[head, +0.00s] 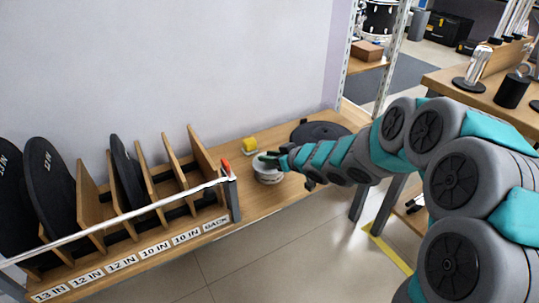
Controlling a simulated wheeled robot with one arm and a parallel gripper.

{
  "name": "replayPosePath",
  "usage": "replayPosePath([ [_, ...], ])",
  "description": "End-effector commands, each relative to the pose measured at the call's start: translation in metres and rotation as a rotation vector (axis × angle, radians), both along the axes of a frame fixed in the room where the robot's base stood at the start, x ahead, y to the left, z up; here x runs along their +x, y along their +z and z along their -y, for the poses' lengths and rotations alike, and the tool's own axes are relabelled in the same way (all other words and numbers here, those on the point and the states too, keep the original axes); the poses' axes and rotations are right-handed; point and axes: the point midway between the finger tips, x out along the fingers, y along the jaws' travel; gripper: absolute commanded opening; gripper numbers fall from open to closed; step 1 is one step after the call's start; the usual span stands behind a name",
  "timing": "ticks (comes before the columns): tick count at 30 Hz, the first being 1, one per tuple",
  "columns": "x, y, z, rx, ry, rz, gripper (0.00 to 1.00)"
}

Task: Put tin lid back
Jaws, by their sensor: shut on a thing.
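A small round white tin (268,175) stands on the wooden bench near its front edge, in the middle of the head view. My gripper (282,161) reaches in from the right, directly above and beside the tin. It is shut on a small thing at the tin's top. A dark green piece (267,157) shows at the fingertips over the rim; I cannot tell whether it is the tin lid or part of a finger. The view is too small to tell whether the held thing touches the tin.
A yellow item (249,145) sits behind the tin. A large black round pad (320,131) lies behind my arm. A wooden rack (150,238) with dark discs, dividers and size labels fills the left, its red-tipped end post (228,180) close to the tin. A shelf (365,62) stands at back right.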

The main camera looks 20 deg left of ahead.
Motion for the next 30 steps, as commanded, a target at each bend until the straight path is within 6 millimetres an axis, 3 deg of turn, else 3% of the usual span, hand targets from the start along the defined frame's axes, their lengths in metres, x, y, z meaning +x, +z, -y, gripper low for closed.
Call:
replayPosePath([
  [3,0.02,0.001,-0.007,-0.001,0.0,0.004,0.0],
  [9,0.038,-0.002,-0.014,-0.001,0.001,0.003,0.0],
  [12,0.04,-0.005,-0.015,0.0,0.0,0.002,0.0],
  [20,0.04,-0.037,-0.015,0.002,0.0,0.0,0.0],
  [30,0.04,-0.039,-0.014,0.0,0.0,0.002,0.0],
])
